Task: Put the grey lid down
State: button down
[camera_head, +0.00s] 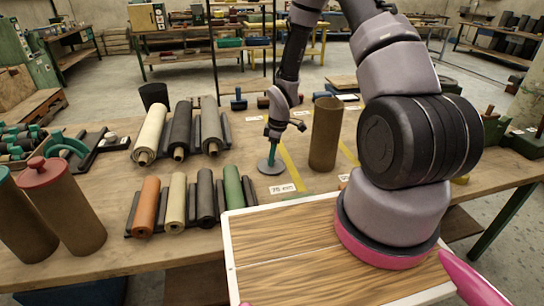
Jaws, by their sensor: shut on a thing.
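The grey lid (271,168) is a flat round disc with a teal upright handle. It is level, at or just above the table (240,190), to the left of an open brown tube (325,140). I cannot tell whether the lid touches the wood. My gripper (273,138) is above the lid, pointing down, and shut on its handle. The fingertips are small and partly hidden by the handle.
A "70 mm" label (283,188) and yellow tape lines lie beside the lid. Sheet rolls in racks (180,135) stand to the left, with more coloured rolls (190,200) in front. A red-lidded brown tube (65,200) stands far left.

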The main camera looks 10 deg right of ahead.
jog(key=shift+f, duration=0.15)
jog(key=c, duration=0.5)
grip_release()
notch_tip(320, 180, up, 13)
jog(key=d, duration=0.2)
notch_tip(320, 180, up, 11)
jog(key=m+t+h, duration=0.1)
jog(key=m+t, duration=0.1)
jog(key=m, duration=0.2)
send_over(278, 165)
jog(key=s+d, duration=0.1)
jog(key=d, duration=0.1)
jog(key=s+d+r+m+t, duration=0.15)
jog(key=s+r+m, duration=0.4)
jog(key=r, duration=0.55)
jog(key=s+r+m+t, duration=0.1)
jog(key=s+r+m, duration=0.1)
jog(key=s+r, duration=0.2)
jog(key=s+r+m+t+y, duration=0.1)
jog(key=s+r+m, duration=0.2)
jog(key=s, duration=0.3)
jog(key=s+r+m+t, duration=0.1)
jog(key=s+r+m, duration=0.2)
jog(key=s+r, duration=0.2)
jog(key=shift+r, duration=0.35)
